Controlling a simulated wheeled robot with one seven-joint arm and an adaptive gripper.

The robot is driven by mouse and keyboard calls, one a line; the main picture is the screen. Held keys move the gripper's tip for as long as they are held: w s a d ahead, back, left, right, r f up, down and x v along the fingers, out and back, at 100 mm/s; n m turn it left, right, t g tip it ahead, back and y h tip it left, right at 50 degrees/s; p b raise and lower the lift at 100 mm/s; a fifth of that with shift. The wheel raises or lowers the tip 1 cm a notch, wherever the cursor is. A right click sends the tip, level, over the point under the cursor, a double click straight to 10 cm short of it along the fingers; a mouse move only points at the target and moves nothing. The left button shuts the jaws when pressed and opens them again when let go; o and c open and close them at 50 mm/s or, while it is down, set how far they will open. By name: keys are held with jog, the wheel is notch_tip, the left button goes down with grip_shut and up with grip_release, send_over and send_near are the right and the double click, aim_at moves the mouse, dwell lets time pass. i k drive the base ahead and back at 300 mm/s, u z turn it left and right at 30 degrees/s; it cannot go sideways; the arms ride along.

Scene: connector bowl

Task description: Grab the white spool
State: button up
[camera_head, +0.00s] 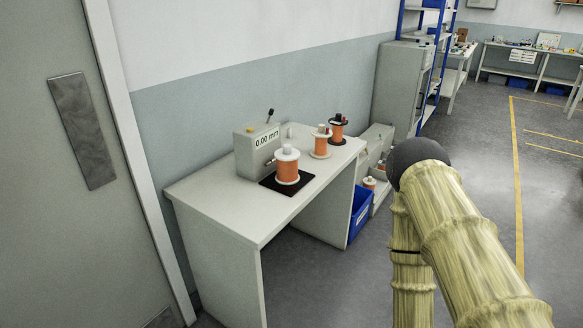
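Three spools wound with orange wire stand on the grey table. The nearest spool (287,168) has white flanges and a white top, and stands on a black mat (268,183) in front of a grey measuring box. The middle spool (320,145) has cream-white flanges. The farthest spool (337,130) has dark flanges. I cannot tell which of the two pale spools is the one named. My gripper is not in view; only yellowish, ribbed links of my arm show at the right, apart from the table.
The grey table (225,205) stands against the wall. The measuring box (252,150) reads "0.00 mm". A blue bin (359,213) and more spools (370,182) are beyond the table's right end. A grey door is at left. Open floor (325,285) lies in front.

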aim_at(287, 158)
jog(key=z, duration=0.85)
jog(key=i, duration=0.7)
jog(key=u, duration=1.9)
